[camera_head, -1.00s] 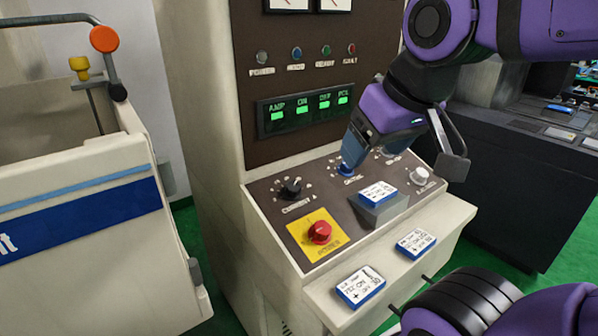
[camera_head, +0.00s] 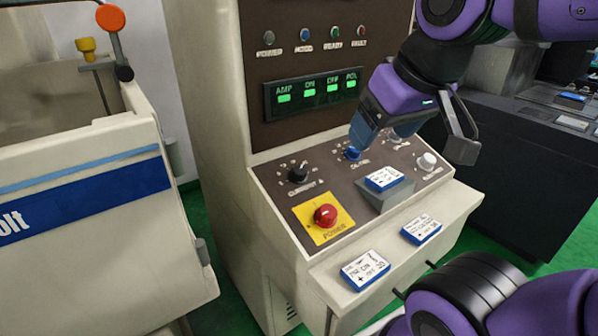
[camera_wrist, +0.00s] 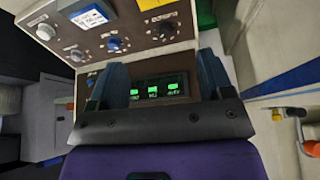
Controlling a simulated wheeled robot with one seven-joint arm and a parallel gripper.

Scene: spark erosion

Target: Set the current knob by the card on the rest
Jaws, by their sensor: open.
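The black current knob (camera_head: 298,173) is at the left of the sloping panel, and it also shows in the wrist view (camera_wrist: 165,30). Its light mark seems to point up and to the right. The white and blue card (camera_head: 383,178) leans on the dark rest (camera_head: 386,197), with print too small to read. My gripper (camera_head: 360,140) is open and empty, above the panel close to the blue knob (camera_head: 353,153). Its two fingers (camera_wrist: 160,80) are wide apart, with the display between them.
A red power button (camera_head: 325,215) on a yellow plate sits below the current knob. A white knob (camera_head: 428,160) is at the panel's right. Two cards (camera_head: 365,270) (camera_head: 421,229) lie on the front ledge. A green-lit display (camera_head: 317,93) is above.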

